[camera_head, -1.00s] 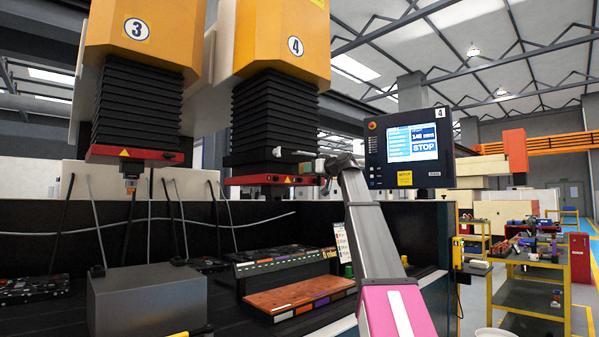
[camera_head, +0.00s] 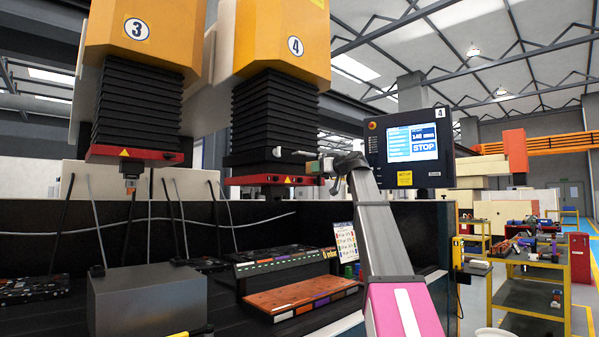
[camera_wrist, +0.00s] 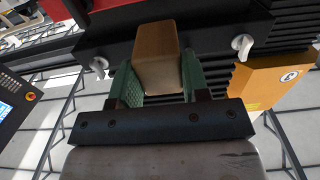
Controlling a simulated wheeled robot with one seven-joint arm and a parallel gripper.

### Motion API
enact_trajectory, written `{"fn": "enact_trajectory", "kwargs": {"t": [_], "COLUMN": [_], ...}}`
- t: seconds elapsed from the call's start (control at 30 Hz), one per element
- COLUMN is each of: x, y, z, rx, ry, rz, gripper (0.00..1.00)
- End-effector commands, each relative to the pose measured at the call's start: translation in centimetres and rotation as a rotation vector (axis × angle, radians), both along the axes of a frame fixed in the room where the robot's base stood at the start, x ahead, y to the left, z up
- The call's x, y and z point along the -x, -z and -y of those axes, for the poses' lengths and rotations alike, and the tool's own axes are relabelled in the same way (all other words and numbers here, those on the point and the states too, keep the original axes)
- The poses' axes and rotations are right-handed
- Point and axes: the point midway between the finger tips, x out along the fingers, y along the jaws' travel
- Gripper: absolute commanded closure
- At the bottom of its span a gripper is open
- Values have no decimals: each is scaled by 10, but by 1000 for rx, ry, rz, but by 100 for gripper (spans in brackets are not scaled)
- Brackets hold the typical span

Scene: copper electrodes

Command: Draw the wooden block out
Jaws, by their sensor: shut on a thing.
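The wooden block (camera_wrist: 155,45) is a plain brown bar in the wrist view. My gripper (camera_wrist: 158,82) is shut on it, with a green pad against each side. The block's far end points towards the dark ledge of head 4, and I cannot tell whether it still touches it. In the head view my gripper (camera_head: 322,167) is at the right end of head 4's red plate (camera_head: 262,181), below the black bellows (camera_head: 275,115). The block is too small to make out surely there.
Two white knobs (camera_wrist: 243,46) flank the block on the machine. The control screen (camera_head: 410,145) stands close to the right of my arm. Below are a grey metal block (camera_head: 147,300) and a copper-coloured plate (camera_head: 295,294). A yellow-framed cart (camera_head: 535,290) stands at the right.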

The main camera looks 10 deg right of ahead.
Motion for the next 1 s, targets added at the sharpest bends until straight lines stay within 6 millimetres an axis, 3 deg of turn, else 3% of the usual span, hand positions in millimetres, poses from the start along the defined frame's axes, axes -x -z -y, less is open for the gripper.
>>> {"fn": "enact_trajectory", "kwargs": {"t": [0.5,1.0], "x": [17,19], "y": [0,0], "z": [13,14], "rx": [0,0], "ry": [1,0], "rz": [0,0], "gripper": [77,77]}}
